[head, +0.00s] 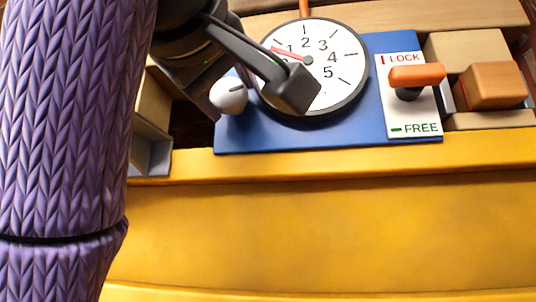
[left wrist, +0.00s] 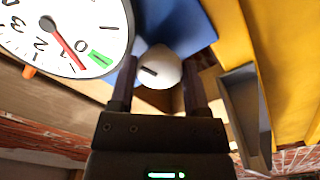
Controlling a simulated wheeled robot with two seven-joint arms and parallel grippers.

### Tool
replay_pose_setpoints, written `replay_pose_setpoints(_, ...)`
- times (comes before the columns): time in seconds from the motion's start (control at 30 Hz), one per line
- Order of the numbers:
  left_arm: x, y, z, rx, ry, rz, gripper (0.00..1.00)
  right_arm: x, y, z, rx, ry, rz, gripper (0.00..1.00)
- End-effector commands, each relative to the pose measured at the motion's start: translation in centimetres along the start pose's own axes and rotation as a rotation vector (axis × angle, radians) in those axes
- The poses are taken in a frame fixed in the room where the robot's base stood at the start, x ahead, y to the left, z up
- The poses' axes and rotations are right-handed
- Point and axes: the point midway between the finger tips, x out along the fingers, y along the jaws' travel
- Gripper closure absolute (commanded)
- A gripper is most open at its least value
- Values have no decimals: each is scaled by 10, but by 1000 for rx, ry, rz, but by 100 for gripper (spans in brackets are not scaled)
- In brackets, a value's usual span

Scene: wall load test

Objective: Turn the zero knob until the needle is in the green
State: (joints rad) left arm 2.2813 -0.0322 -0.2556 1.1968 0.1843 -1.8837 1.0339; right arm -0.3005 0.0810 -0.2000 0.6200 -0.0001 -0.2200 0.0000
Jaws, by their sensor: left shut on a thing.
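The round white gauge (head: 345,72) with a black rim sits on a blue panel (head: 270,138); my left gripper covers part of its face in the head view. In the left wrist view the gauge (left wrist: 60,25) shows a red needle (left wrist: 68,46) lying beside the green mark (left wrist: 100,57), apart from it. The white zero knob (head: 229,97) is at the panel's left; it also shows in the left wrist view (left wrist: 160,68), with a dark line on it. My left gripper (left wrist: 160,80) is shut on the knob, one finger on each side. My right gripper is out of view.
An orange-handled lever (head: 417,76) stands on a white LOCK/FREE plate (head: 414,112), its handle nearer LOCK. Wooden blocks (head: 466,52) and an orange-brown block (head: 492,86) are to its right. A grey open bin (left wrist: 246,110) is near the knob. The yellow front surface (head: 330,225) is clear.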

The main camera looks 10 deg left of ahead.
Motion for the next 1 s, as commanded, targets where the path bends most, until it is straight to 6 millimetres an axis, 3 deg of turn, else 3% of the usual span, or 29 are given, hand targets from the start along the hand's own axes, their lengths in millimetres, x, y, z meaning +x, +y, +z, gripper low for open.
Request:
replay_pose_setpoints(0.5, -1, 1, 0, -418, 1, 2, 98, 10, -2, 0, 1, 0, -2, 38)
replay_pose_setpoints(1.0, 0, 1, -1, -576, 2, 1, 98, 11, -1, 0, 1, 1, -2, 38)
